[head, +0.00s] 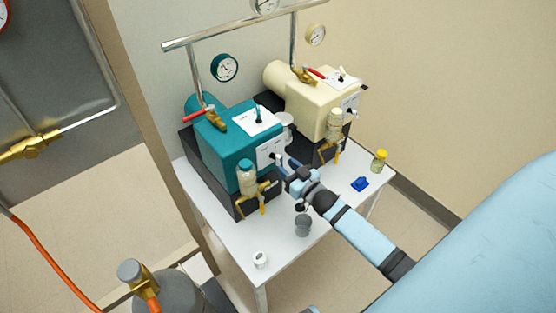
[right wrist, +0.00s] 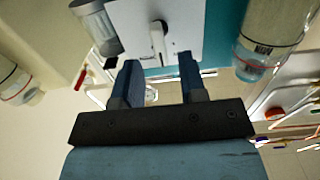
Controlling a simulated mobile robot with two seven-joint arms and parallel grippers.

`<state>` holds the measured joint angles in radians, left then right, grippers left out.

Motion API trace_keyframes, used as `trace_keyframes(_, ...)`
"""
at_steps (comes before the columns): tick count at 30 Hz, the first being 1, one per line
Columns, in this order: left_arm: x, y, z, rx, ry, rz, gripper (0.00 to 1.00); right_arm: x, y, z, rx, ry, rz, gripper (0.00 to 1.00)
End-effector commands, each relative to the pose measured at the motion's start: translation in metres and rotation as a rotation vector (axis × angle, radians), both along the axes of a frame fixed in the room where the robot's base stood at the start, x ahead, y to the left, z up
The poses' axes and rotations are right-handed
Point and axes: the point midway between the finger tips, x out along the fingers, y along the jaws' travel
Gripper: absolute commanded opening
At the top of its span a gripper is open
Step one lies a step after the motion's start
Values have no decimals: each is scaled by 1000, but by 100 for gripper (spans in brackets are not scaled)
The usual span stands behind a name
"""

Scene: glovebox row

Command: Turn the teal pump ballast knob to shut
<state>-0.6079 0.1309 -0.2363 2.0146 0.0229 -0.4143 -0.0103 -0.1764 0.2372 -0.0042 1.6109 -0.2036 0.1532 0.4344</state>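The teal pump (head: 225,150) stands on the left of the white table. Its top plate (head: 246,124) carries a small dark upright knob (head: 258,114). Its white front plate (head: 265,157) carries another small control, partly hidden by my right gripper (head: 281,162). I cannot read which is the ballast knob. The right gripper's two blue fingers (right wrist: 158,75) are apart, with nothing held between them, just short of that knob. My left gripper is out of view.
A cream pump (head: 315,105) stands behind to the right. A teal-capped jar (head: 247,180) and brass valve sit close left of the gripper. A yellow-capped jar (head: 379,161), a blue item (head: 360,184) and a white roll (head: 261,259) stand on the table (head: 222,225).

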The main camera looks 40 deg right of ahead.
Motion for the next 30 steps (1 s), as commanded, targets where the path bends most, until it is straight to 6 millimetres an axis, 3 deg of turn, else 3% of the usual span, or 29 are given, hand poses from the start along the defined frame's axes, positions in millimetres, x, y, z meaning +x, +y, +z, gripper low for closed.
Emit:
trace_keyframes(7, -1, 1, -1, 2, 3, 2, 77, 36, 3, 0, 0, 0, 1, 38)
trace_keyframes(19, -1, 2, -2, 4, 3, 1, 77, 44, 4, -1, 0, 1, 1, 38)
trace_keyframes(20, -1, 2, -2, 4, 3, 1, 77, 44, 4, -1, 0, 1, 1, 36)
trace_keyframes(24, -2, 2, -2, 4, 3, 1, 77, 44, 4, -1, 0, 1, 1, 4)
trace_keyframes(25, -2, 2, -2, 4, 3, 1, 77, 44, 4, -1, 0, 1, 1, 0)
trace_keyframes(30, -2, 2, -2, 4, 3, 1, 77, 44, 4, 0, -2, 1, 1, 0)
